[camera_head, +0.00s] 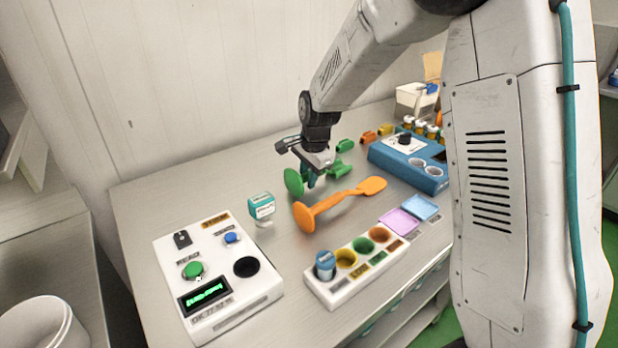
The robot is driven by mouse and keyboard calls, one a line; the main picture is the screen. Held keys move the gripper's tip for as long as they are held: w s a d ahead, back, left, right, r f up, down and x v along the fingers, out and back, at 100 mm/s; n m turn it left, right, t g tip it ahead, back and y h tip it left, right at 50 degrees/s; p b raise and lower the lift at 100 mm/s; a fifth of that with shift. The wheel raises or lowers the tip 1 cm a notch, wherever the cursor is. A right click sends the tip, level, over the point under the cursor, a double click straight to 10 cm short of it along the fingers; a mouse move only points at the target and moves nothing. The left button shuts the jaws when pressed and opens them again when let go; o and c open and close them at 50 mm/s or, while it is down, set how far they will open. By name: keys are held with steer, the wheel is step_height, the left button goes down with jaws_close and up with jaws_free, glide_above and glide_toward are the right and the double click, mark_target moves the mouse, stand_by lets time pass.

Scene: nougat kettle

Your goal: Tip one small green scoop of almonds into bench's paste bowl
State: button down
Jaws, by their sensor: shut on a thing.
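A green scoop-like tool (293,182) is at the middle of the bench, with a round disc end at its left and more green showing to the right of my fingers. My gripper (311,180) points down at it and is shut on it. The fingers partly hide it, and I cannot tell whether it is lifted off the bench. No almonds can be made out. No bowl is clearly marked as the paste bowl; a white round container (42,328) stands at the lower left, its inside barely visible.
A larger orange tool (335,200) lies just in front of my gripper. A white control box (218,275), a small teal-and-white box (262,206), a rack with coloured wells (355,268) and a blue unit (408,163) stand around. The bench's back left is clear.

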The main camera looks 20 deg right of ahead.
step_height(320, 180, up, 15)
stand_by(0.6)
steer(key=shift+f, duration=0.15)
